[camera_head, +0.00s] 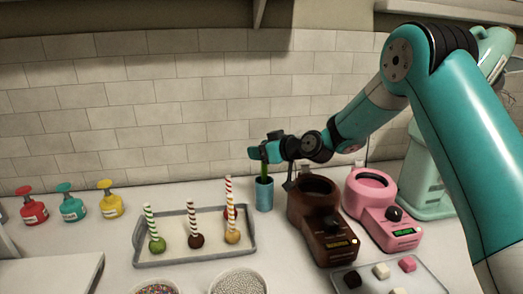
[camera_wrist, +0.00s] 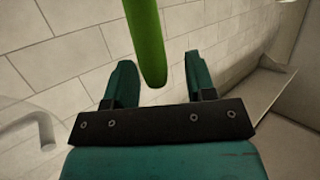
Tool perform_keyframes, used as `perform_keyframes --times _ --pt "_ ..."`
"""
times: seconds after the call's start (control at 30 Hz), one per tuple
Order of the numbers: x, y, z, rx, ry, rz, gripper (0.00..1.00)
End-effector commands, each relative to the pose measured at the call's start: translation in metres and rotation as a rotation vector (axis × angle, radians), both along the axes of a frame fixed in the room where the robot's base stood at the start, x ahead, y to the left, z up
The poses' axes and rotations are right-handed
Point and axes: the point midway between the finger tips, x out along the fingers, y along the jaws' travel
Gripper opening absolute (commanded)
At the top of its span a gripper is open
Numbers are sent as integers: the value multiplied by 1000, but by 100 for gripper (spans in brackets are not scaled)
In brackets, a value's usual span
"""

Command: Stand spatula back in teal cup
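The teal cup (camera_head: 264,195) stands on the counter between the tray of striped sticks and the brown machine. The green spatula (camera_head: 264,170) stands upright in it, handle up, with its lower part hidden by the cup. My gripper (camera_head: 259,152) is at the handle's top, above the cup. In the wrist view the spatula's green handle (camera_wrist: 149,40) ends between the two teal fingers of my gripper (camera_wrist: 158,65). The fingers are apart, with a visible gap on each side of the handle.
A grey-rimmed tray (camera_head: 150,263) with balls on striped sticks is left of the cup. A brown machine (camera_head: 325,225) and a pink machine (camera_head: 375,205) stand at right. Bowls of sprinkles (camera_head: 238,283) are in front. Red, teal and yellow bottles (camera_head: 72,208) stand at far left.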

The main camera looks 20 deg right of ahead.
Motion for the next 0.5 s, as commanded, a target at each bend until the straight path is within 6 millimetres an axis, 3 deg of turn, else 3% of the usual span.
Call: perform_keyframes --times 0.23,0.5 --pt "-10 -9 3 -1 -1 -3 50" --pt "-60 -44 21 0 -3 -6 50"
